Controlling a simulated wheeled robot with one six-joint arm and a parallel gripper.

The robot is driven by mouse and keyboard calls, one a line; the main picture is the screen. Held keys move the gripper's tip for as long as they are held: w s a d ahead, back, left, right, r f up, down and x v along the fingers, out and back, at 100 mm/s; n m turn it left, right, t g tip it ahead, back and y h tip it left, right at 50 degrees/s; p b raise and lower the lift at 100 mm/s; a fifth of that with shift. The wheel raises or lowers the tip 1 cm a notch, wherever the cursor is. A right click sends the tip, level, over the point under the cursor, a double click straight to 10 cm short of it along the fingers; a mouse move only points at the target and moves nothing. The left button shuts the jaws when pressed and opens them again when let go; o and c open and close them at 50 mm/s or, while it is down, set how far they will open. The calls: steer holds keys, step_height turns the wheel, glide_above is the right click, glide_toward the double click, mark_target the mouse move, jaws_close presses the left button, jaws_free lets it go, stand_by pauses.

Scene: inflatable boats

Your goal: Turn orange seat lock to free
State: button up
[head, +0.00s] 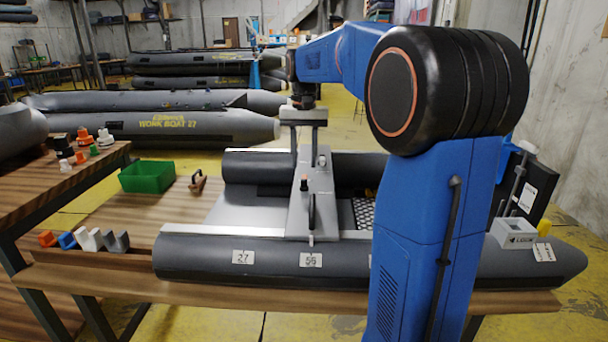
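The grey boat seat (325,185) spans the dark inflatable boat (200,258) on the wooden bench. A small upright lock with an orange-red top and dark body (304,183) stands on the seat; its turn position is too small to tell. A dark lever-like piece (311,212) is on the seat's near end. My gripper (306,158) points down above the seat's far part, behind the orange lock and apart from it. Its two fingers are spread with a gap between them, and I see nothing held. A small grey-topped post (322,160) is close by the fingers.
My blue arm hides the boat's right middle. A green bin (147,177) and a wooden-handled tool (198,181) lie left on the bench. Coloured clips (85,239) line its front left. A grey lock box (514,233) sits on the boat's right end.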

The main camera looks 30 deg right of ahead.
mark_target(304, 177)
steer(key=shift+f, duration=2.7)
jaws_close()
